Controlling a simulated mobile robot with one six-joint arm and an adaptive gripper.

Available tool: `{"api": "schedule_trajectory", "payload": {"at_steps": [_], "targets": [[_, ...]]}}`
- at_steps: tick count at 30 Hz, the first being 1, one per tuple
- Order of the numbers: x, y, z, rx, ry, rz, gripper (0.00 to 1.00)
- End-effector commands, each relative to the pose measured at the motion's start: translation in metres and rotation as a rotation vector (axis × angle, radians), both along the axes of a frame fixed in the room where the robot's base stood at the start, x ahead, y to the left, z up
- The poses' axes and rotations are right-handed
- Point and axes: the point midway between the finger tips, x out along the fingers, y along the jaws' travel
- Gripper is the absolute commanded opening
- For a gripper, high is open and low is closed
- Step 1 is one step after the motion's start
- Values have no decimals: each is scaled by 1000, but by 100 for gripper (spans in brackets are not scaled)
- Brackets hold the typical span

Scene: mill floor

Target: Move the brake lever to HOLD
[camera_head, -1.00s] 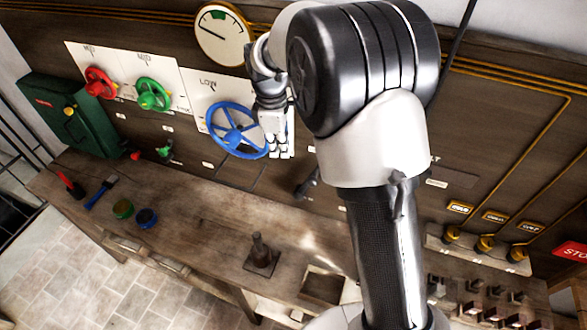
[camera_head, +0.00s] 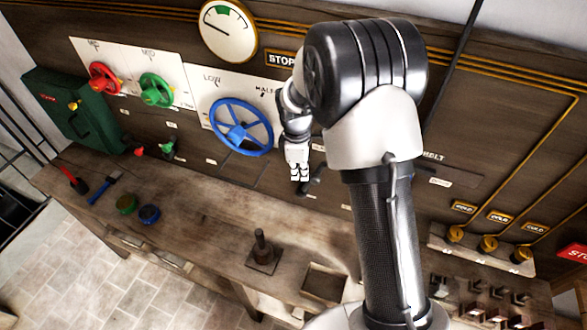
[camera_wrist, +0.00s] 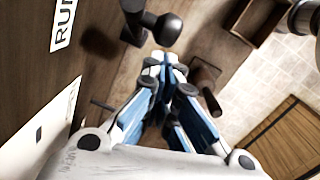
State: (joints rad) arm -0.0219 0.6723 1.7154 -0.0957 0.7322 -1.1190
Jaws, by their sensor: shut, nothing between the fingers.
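The brake lever, a dark lever with a rounded black knob (camera_head: 315,181), sticks out from the wooden panel right of the blue handwheel. In the wrist view its knob (camera_wrist: 166,29) is just beyond my fingertips, beside a white label (camera_wrist: 64,22) whose visible letters read "RU". My gripper (camera_head: 299,177) points down just left of the lever and partly covers its base in the head view. In the wrist view my gripper (camera_wrist: 167,62) is shut and empty, its tips close to the knob; I cannot tell whether they touch. No HOLD marking is readable.
The blue handwheel (camera_head: 241,127) is close on the left, with green (camera_head: 155,90) and red (camera_head: 104,77) wheels beyond.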

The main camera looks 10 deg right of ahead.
Motion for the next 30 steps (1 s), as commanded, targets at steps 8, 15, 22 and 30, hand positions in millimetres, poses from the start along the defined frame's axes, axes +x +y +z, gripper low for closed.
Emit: {"api": "schedule_trajectory", "payload": {"at_steps": [8, 15, 22, 30], "targets": [[0, 0, 0, 0, 0, 0, 0], [-3, -5, 0, 0, -1, -1, 0], [-7, -10, -1, 0, 0, 0, 0], [-15, -23, -3, -1, 1, -2, 0]]}}
